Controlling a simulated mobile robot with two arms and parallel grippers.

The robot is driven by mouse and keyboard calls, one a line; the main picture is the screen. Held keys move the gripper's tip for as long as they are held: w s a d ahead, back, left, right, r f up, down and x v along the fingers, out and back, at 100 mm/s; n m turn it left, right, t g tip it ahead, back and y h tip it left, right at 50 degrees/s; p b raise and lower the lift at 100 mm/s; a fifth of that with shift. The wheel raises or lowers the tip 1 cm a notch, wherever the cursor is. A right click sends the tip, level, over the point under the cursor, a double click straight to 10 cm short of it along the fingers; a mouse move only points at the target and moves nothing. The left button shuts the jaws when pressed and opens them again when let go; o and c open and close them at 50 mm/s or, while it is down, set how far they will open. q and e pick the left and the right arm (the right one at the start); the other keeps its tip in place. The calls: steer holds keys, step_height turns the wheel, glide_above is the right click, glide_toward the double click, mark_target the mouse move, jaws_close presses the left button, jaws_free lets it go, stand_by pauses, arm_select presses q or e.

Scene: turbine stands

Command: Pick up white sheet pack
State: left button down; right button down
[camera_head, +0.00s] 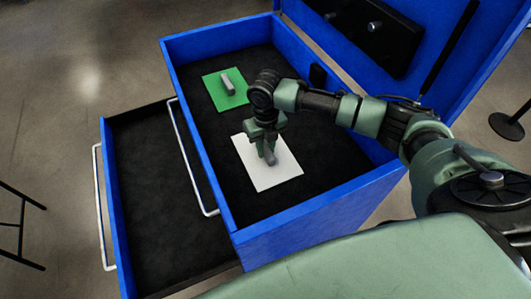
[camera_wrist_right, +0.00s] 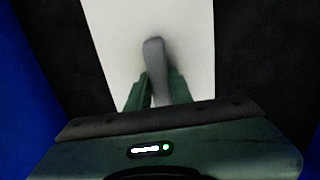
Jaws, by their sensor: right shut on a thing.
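The white sheet pack (camera_head: 283,181) is a flat white sheet with a grey block-like handle on top. It lies in the top tray of the blue chest, toward its front. My right gripper (camera_head: 266,152) reaches down over it and is shut on the grey handle. In the right wrist view the white sheet (camera_wrist_right: 110,40) spreads under the handle, and the fingers (camera_wrist_right: 158,95) close on the handle from both sides. I cannot tell whether the sheet touches the tray floor. My left gripper is not in view.
A green sheet (camera_head: 216,94) with a similar grey handle lies farther back in the same tray. Blue walls (camera_head: 194,150) surround the dark tray floor. A lower drawer (camera_head: 150,190) is pulled out at left. The raised blue lid (camera_head: 415,85) stands at right.

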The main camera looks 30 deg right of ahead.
mark_target(265, 147)
steer(key=shift+r, duration=0.15)
stand_by(0.7)
step_height(265, 147, up, 20)
steer(key=b, duration=0.4)
stand_by(1.9)
